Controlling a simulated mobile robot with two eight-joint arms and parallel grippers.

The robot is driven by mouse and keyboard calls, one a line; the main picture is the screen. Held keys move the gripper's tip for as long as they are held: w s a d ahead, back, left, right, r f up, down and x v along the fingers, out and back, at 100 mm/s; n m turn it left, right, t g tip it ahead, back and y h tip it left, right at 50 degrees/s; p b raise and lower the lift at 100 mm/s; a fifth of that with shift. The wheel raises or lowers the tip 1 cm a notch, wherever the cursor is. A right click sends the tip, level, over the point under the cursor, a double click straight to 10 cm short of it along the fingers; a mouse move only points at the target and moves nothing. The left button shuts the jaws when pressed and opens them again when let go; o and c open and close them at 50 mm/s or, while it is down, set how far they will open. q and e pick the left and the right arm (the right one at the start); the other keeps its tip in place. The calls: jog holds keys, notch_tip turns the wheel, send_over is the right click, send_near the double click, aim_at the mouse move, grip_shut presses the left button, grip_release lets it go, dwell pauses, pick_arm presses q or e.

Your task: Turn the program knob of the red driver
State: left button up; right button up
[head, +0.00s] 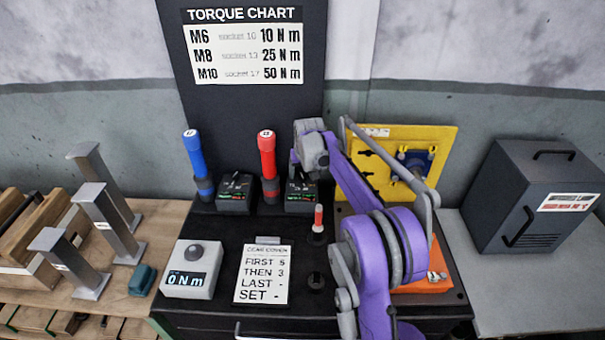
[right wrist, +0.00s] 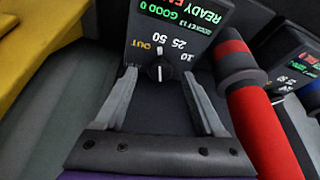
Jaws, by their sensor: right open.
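The red driver (head: 267,165) stands upright at the back of the black bench, and its red body also shows in the right wrist view (right wrist: 262,125). Its dark control box (head: 302,200) stands just to its right, partly hidden by my right arm. In the right wrist view the box's program knob (right wrist: 158,71) is upside down, with marks OUT, 50, 25 and 10; its white pointer appears near 50. My right gripper (right wrist: 159,74) is open, one finger on each side of the knob, with gaps visible. My left gripper is not in view.
A blue driver (head: 196,165) and its box (head: 235,192) stand to the left. A yellow panel (head: 440,137) stands behind my right arm.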

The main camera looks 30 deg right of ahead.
jog(key=shift+w+f, duration=0.15)
jog(key=shift+f, duration=0.25)
jog(key=shift+c, duration=0.4)
grip_shut()
jog(key=m, duration=0.2)
jog(key=m+h, duration=0.1)
jog(key=shift+w+a+m+g, duration=0.1)
jog(key=shift+a+m+g, duration=0.05)
jog(key=shift+m+g, duration=0.2)
jog(key=shift+w+m+g+h+p, duration=0.1)
jog(key=shift+m+g+h+p, duration=0.5)
jog(key=shift+m, duration=1.35)
